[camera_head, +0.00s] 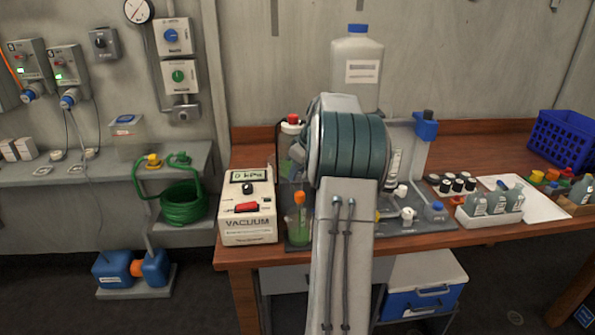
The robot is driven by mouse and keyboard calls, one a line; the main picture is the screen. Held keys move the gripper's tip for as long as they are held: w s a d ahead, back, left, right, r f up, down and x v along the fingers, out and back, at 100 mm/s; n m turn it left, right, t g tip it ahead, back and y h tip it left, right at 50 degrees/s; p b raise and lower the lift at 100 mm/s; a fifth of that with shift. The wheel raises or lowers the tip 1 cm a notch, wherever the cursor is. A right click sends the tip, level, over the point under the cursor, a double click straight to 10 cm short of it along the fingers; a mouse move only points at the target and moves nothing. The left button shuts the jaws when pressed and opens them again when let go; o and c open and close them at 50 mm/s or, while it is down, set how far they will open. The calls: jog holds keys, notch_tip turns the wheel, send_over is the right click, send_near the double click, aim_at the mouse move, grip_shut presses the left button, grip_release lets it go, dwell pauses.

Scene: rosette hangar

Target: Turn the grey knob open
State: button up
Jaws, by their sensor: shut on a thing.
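My arm rises through the middle of the view and ends in a thick ribbed joint in front of the bench apparatus. My gripper is hidden behind this joint, so its fingers and whatever they touch do not show. I cannot pick out the grey knob for certain; it may be behind my arm. Small pale knobs or caps, one at the upper spot (402,190) and one lower (408,213), show just right of my arm on the grey apparatus base (440,222). The vacuum box (248,212), left of my arm, has a green display reading about 0 kPa.
A large white jug (358,62) with a blue cap stands behind my arm. A tube with an orange cap (299,198) is close on its left. Small bottles in a white tray (490,217) and a blue basket (563,138) are to the right. A cooler (425,285) sits below.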

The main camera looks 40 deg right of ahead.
jog(key=shift+r, duration=0.1)
jog(key=o, duration=1)
jog(key=shift+c, duration=0.2)
jog(key=v, duration=1.3)
jog(key=shift+r, duration=0.35)
jog(key=s+a+f+m+g, duration=0.1)
jog(key=s+a+f, duration=0.15)
jog(key=a, duration=0.95)
jog(key=s+a+f+m, duration=0.1)
jog(key=s+a, duration=0.2)
jog(key=a, duration=0.9)
jog(key=s+a+f, duration=0.5)
jog(key=s+a, duration=0.1)
jog(key=s, duration=0.2)
jog(key=s+a+f+m+h, duration=0.1)
jog(key=s+a+f, duration=0.4)
jog(key=s, duration=0.3)
jog(key=shift+s+a+g, duration=0.25)
jog(key=shift+a+g, duration=0.05)
jog(key=shift+a, duration=0.25)
